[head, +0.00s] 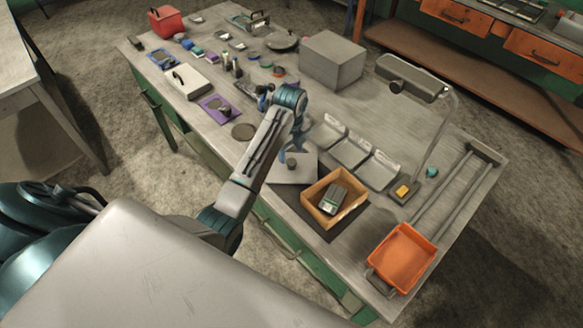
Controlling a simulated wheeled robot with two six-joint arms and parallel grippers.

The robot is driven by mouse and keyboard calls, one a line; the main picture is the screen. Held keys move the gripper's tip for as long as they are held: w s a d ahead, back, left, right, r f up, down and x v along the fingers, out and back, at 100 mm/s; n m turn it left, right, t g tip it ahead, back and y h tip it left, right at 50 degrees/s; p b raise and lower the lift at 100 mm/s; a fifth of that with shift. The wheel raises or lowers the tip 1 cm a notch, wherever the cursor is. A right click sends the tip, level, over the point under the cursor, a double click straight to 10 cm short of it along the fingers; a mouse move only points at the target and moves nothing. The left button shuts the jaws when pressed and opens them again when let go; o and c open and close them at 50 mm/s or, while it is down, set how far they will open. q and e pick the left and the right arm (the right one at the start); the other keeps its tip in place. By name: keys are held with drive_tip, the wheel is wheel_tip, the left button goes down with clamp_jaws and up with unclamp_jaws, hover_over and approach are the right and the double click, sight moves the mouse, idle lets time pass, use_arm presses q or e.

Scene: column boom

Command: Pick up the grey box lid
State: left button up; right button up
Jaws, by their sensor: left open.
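The grey box lid (282,174) appears to be the flat, square grey plate with a small dark round knob, lying near the front edge of the workbench. My left gripper (294,148) points down just above the knob. It is open, with the fingers close to the knob; I cannot tell whether they touch it. My left arm crosses from the lower left and hides part of the bench. My right gripper is not in view.
A wooden tray (308,197) with a dark device inside stands right of the lid. Grey bins (350,152) lie behind it. An orange tray (402,262) sits at the bench's right end. A large grey box (333,64) and small items stand farther back.

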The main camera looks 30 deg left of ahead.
sight(292, 161)
use_arm(q)
wheel_tip(292, 161, down, 5)
drive_tip(key=p, duration=0.2)
drive_tip(key=shift+d+r+p, duration=0.1)
drive_tip(key=shift+r+p, duration=0.1)
drive_tip(key=shift+p, duration=0.2)
drive_tip(key=shift+w+f, duration=0.1)
drive_tip(key=shift+f, duration=0.35)
drive_tip(key=c, duration=1.1)
